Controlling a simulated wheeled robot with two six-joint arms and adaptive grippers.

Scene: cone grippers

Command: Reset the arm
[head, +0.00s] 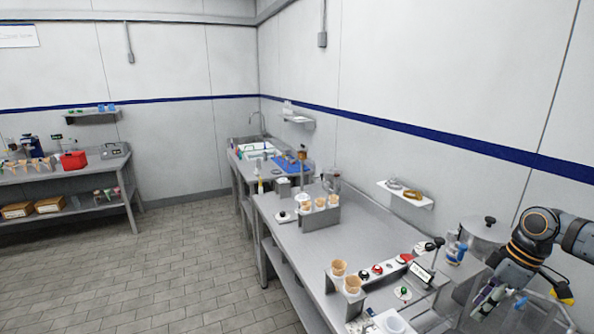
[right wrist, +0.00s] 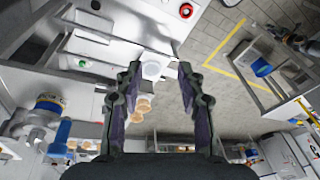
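My right arm (head: 530,240), grey and black with an orange band, comes in from the right edge in the head view. Its gripper (head: 488,302) hangs above the near right end of the steel counter. In the right wrist view my right gripper (right wrist: 160,68) shows two dark fingers spread apart with nothing held between them. My left gripper is in neither view.
The steel counter (head: 310,245) runs along the right wall. Another cone rack (head: 318,218) stands farther back. The tiled floor (head: 170,265) at left is clear.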

